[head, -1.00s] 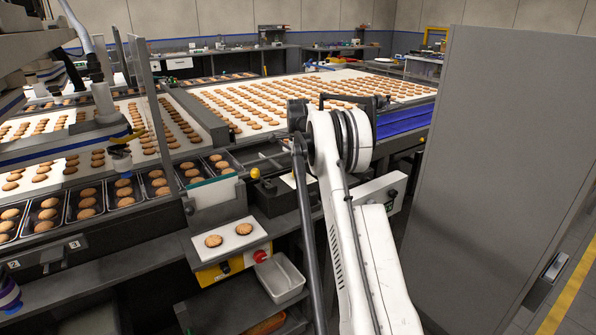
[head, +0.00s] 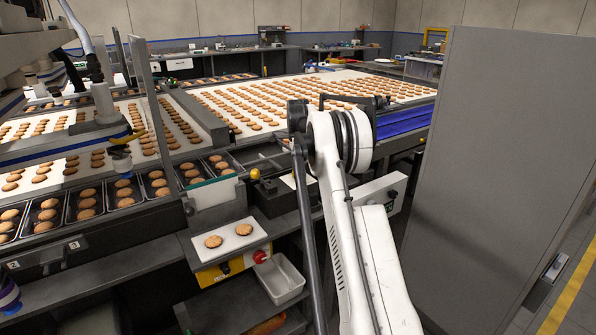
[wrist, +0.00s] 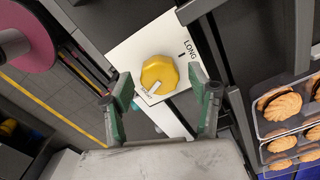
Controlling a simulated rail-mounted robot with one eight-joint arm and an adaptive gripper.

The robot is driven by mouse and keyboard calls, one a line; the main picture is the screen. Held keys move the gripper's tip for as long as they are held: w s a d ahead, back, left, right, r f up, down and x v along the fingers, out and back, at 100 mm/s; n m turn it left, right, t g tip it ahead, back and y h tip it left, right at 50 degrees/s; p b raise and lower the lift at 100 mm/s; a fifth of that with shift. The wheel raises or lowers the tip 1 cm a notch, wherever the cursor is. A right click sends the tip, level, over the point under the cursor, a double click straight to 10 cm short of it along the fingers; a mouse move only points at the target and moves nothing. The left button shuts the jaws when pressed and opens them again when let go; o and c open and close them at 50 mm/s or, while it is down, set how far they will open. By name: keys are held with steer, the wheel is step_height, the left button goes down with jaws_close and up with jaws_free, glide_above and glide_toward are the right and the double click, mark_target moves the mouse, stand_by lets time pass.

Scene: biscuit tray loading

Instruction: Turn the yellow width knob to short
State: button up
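The yellow width knob (wrist: 160,72) sits on a white panel (wrist: 127,54) in the wrist view. Its white pointer mark points to the lower left, toward small lettering that I cannot read clearly. The word LONG and a black tick stand to the knob's upper right. My gripper (wrist: 160,77) is open, with one green-grey finger on each side of the knob. Gaps show between the fingers and the knob; nothing is held. In the head view my white arm covers the gripper, and I cannot make out the knob there.
In the wrist view, trays of biscuits (wrist: 283,104) lie at the right and a pink disc (wrist: 22,38) at the upper left. In the head view, a biscuit conveyor (head: 237,106) is behind my arm, and a tall grey cabinet (head: 500,160) stands to the right.

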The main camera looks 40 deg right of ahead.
step_height(320, 180, up, 12)
stand_by(0.7)
stand_by(0.4)
